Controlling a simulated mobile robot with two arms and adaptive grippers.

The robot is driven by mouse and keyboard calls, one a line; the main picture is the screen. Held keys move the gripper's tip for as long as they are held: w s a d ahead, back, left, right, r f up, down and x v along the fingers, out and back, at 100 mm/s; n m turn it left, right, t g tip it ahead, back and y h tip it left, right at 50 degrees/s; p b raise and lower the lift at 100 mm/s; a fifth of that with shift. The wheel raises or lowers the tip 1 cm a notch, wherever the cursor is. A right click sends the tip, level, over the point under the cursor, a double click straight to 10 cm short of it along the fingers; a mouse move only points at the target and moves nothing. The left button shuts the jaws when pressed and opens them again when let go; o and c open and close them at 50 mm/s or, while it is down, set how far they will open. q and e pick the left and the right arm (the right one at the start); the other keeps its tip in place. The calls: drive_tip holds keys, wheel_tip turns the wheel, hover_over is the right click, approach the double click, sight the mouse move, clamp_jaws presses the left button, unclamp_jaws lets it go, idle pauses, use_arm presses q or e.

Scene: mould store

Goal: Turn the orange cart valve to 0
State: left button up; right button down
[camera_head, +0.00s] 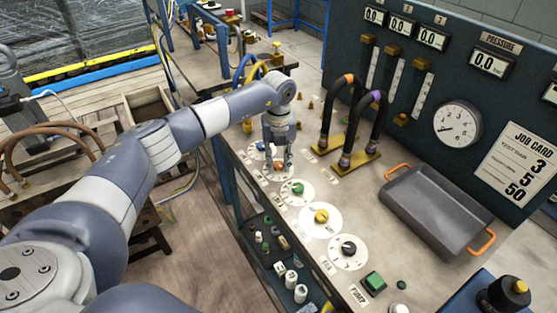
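My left gripper (278,168) points straight down at the row of round white dials on the workbench. Its two fingers are apart, over the dial with the orange cart valve (277,166). A little orange shows between the fingertips; the gripper hides most of the knob. I cannot make out its pointer, its setting or whether the fingers touch it. My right gripper is not in view.
Nearer dials carry a green knob (298,188), a yellow knob (320,216) and a black knob (348,247). Behind stand hoses on a yellow base (346,158) and a grey tray (437,210). A gauge panel (458,125) rises at the back.

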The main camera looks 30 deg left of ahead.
sight(278, 164)
use_arm(q)
drive_tip(key=shift+o, duration=1.4)
wheel_tip(278, 164, up, 12)
drive_tip(key=shift+f, duration=0.1)
